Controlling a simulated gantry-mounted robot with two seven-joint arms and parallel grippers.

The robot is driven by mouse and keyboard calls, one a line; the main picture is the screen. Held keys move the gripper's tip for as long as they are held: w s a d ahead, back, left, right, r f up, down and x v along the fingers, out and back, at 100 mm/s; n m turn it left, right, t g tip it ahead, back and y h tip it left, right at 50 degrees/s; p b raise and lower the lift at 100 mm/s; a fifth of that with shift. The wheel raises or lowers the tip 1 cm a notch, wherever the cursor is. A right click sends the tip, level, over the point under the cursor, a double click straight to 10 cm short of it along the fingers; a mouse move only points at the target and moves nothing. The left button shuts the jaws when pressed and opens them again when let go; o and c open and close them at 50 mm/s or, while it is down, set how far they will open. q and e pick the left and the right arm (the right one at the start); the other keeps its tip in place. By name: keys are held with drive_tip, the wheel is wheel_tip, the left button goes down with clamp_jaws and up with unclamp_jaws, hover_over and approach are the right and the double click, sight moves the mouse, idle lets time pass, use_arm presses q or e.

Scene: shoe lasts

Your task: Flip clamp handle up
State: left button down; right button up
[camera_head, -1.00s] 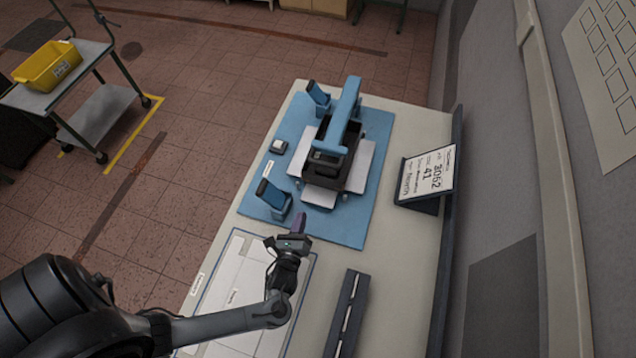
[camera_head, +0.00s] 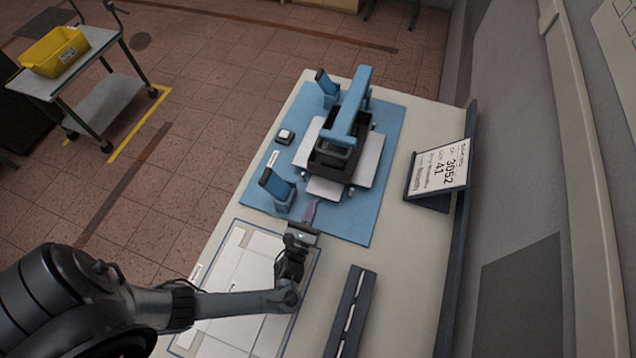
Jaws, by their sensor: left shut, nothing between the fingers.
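A blue fixture plate (camera_head: 352,226) lies on the table. Near its front left corner stands a clamp with a blue, dark-topped handle (camera_head: 274,186), tilted up toward the left. A second, similar clamp (camera_head: 327,86) stands at the plate's far left. A blue arched bridge (camera_head: 349,112) spans a black box-like holder (camera_head: 332,160) in the middle of the plate. My left gripper (camera_head: 310,211) is shut and empty, just right of the near clamp, with its purplish fingertips over the plate's front edge. Whether it touches the clamp I cannot tell. My right gripper is not in view.
A small push button (camera_head: 285,137) sits on the plate's left side. A sign stand (camera_head: 436,176) stands on the right. A dark slotted rail (camera_head: 351,315) and a white outlined sheet (camera_head: 232,262) lie in front. A cart with a yellow bin (camera_head: 55,52) stands far left.

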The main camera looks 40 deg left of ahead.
use_arm(q)
drive_tip(key=x, duration=0.9)
drive_tip(key=shift+w+a, duration=0.15)
drive_tip(key=shift+w, duration=0.15)
drive_tip(key=shift+w+a+r+p, duration=0.1)
drive_tip(key=shift+w+r+p, duration=0.2)
drive_tip(key=shift+r, duration=0.25)
drive_tip(key=shift+w+a+r+p, duration=0.15)
drive_tip(key=shift+w+r+p, duration=0.15)
drive_tip(key=shift+r, duration=0.25)
drive_tip(key=shift+w+a+r, duration=0.2)
drive_tip(key=shift+w+r, duration=0.2)
drive_tip(key=shift+r, duration=0.15)
